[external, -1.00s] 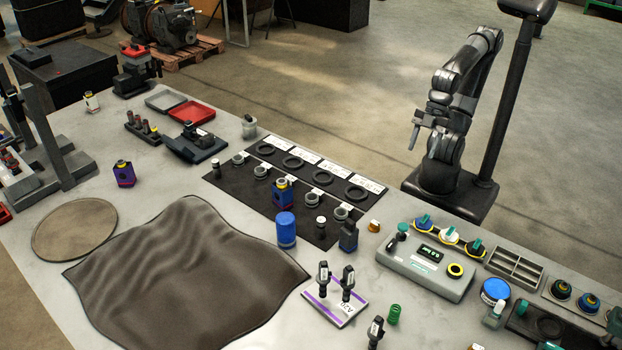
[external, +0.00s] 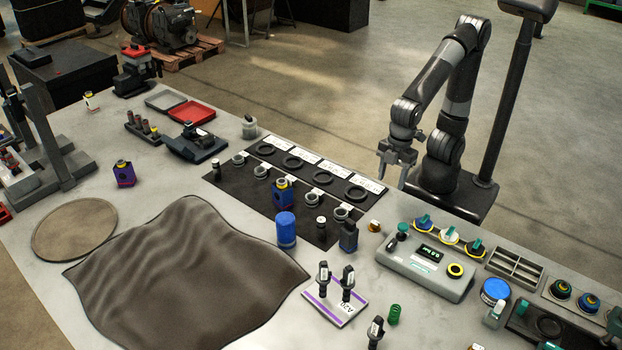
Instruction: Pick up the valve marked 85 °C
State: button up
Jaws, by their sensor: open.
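My gripper (external: 393,176) is open and empty, pointing down beyond the bench's far edge, right of the black mat (external: 222,182). No 85 °C marking is readable, so I cannot tell which thing is the marked valve. Small grey round pieces with white tags stand in a row on the mat, among them one at the left end (external: 239,160) and one at the right (external: 341,213).
A blue cylinder (external: 286,231) and a dark bottle-like item (external: 348,236) stand at the mat's near edge. A grey control box (external: 425,277) is to the right. A brown cloth (external: 185,270) covers the front. My gripper has free room around it.

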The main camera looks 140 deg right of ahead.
aim_at(375, 222)
jog(key=shift+g, duration=0.8)
jog(key=w+f, duration=0.1)
jog(key=f, duration=0.4)
jog(key=w+d+f, duration=0.1)
jog(key=w+f, duration=0.1)
jog(key=f, duration=0.3)
jog(key=w+f, duration=0.1)
jog(key=f, duration=0.4)
jog(key=shift+w+d+f, duration=0.15)
jog(key=shift+f, duration=0.1)
jog(key=shift+c, duration=0.5)
jog(key=c, duration=1)
jog(key=shift+r, duration=0.15)
